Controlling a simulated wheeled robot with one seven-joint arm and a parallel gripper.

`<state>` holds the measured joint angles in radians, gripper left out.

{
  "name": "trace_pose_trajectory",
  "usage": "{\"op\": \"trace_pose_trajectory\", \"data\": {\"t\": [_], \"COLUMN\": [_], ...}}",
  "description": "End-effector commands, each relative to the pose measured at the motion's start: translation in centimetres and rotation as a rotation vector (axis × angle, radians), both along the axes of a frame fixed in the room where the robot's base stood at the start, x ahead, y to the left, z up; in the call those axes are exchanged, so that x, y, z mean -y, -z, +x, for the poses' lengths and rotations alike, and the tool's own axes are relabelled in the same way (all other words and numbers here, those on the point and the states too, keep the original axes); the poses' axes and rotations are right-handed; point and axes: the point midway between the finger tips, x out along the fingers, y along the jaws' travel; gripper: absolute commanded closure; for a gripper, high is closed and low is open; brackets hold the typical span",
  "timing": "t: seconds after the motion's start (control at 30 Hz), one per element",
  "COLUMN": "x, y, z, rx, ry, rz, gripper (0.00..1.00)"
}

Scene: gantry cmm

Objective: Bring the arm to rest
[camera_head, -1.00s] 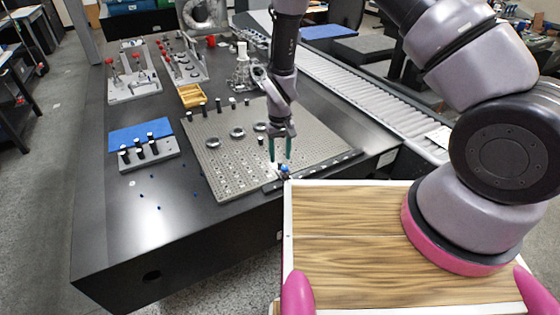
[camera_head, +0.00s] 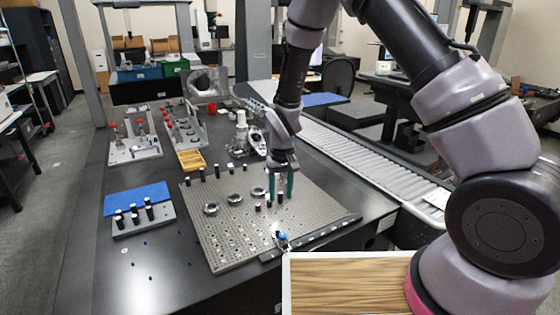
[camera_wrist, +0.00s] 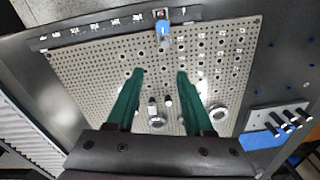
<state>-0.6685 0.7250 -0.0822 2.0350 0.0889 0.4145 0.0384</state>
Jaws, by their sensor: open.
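My gripper (camera_head: 280,188) is open and empty, with two green fingers pointing down above the perforated grey plate (camera_head: 318,213). In the wrist view my gripper (camera_wrist: 160,74) has a clear gap between its fingers, with the plate (camera_wrist: 90,75) below. A small blue-topped part (camera_head: 282,238) stands at the plate's front edge on a dark strip; it also shows in the wrist view (camera_wrist: 163,32), beyond the fingertips. My arm is bent, with its forearm hanging down over the table.
Ring-shaped parts (camera_head: 236,199) and small black pegs lie on the plate. A peg block (camera_head: 143,220), a blue mat (camera_head: 138,198), a yellow tray (camera_head: 191,160) and fixtures (camera_head: 134,147) stand left and behind. A roller conveyor (camera_head: 350,150) runs along the right. Tiny blue pieces lie on the front-left table.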

Motion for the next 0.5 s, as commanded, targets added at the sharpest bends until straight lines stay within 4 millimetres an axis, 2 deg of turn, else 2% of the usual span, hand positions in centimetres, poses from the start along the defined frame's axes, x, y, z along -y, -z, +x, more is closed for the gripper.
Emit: {"op": "trace_pose_trajectory", "data": {"t": [0.03, 0.2, 0.37, 0.5], "x": [0.7, 4.3, 8.4, 12.1], "y": [-2.6, -11.6, -19.4, -25.3], "z": [0.8, 2.1, 1.7, 0.2], "rx": [0.019, 0.074, 0.133, 0.188], "ry": [0.029, 0.131, 0.224, 0.302], "rz": [0.023, 0.095, 0.156, 0.204], "gripper": [0.48, 0.48, 0.48, 0.48]}}
